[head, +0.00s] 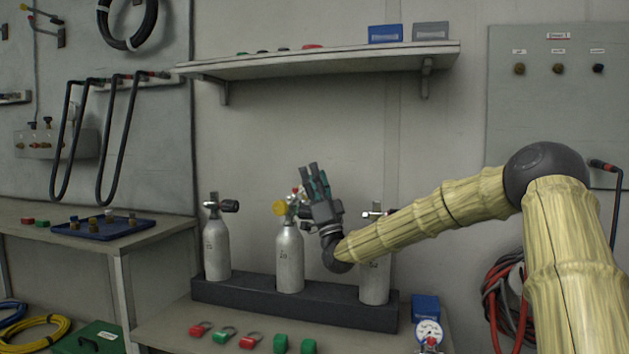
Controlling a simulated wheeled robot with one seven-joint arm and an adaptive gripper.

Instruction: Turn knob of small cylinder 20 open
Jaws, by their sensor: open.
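Three small grey cylinders stand upright in a dark rack. The middle cylinder (289,262) has a faint label that looks like 20, and a yellow knob (279,208) on the left of its valve. My gripper (314,172) is open, with its fingers pointing up, just right of and slightly above this valve. It appears empty; whether it touches the valve I cannot tell. The fingers and wrist hide part of the valve's right side. The left cylinder (216,250) has a black knob (230,206). The right cylinder (375,283) is partly hidden by my arm.
The dark rack (235,293) sits on a low bench. Red and green tags (200,328) and a gauge (429,333) lie in front. A shelf (330,60) hangs above. A blue tray (103,229) is on the left table. The wall behind the cylinders is bare.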

